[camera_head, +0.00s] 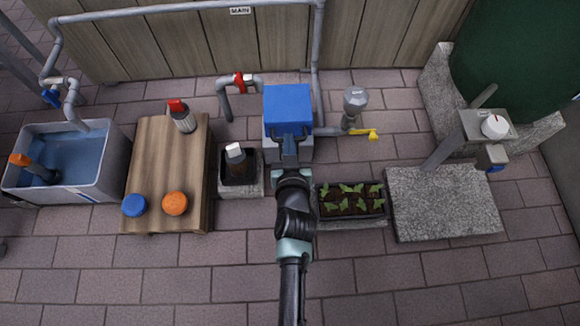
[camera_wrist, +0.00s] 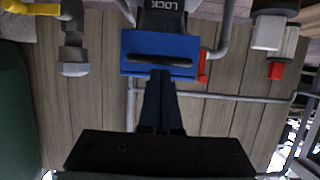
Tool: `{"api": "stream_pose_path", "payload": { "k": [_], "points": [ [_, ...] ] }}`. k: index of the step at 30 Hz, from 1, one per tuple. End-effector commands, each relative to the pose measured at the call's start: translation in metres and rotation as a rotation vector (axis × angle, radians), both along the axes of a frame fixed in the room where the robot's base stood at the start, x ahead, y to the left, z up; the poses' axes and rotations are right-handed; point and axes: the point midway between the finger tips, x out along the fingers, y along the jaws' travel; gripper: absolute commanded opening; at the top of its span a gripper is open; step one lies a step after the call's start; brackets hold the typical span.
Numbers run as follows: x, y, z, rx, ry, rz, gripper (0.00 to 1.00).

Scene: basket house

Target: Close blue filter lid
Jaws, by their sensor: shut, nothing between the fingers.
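My gripper (camera_head: 290,140) is at the lid's near edge. In the wrist view my gripper (camera_wrist: 160,75) is shut and empty, its fingertips just by the dark slot. I cannot tell if they touch it or whether the lid is fully down. My arm hides part of the box front.
A red-handled valve (camera_head: 240,83) is left of the box and a yellow-handled tap (camera_head: 366,134) is right. A seedling tray (camera_head: 350,216) and a small black container (camera_head: 240,167) flank my arm. A wooden table (camera_head: 150,180) stands left. The near paving is clear.

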Motion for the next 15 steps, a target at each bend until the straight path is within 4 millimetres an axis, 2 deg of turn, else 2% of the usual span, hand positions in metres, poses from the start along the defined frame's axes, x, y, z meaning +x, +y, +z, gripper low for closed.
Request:
{"api": "stream_pose_path", "payload": {
  "k": [1, 2, 4, 6, 15],
  "points": [
    [0.006, 0.0, 0.023, -0.001, -0.016, -0.001, 0.0],
    [0.009, -0.001, 0.031, -0.002, -0.023, -0.001, 0.0],
    [-0.003, 0.002, 0.004, 0.001, -0.019, 0.002, 0.0],
    [-0.014, 0.002, -0.008, 0.001, -0.022, 0.003, 0.0],
    [-0.044, 0.0, -0.04, -0.002, -0.031, 0.003, 0.0]
  ]
}}
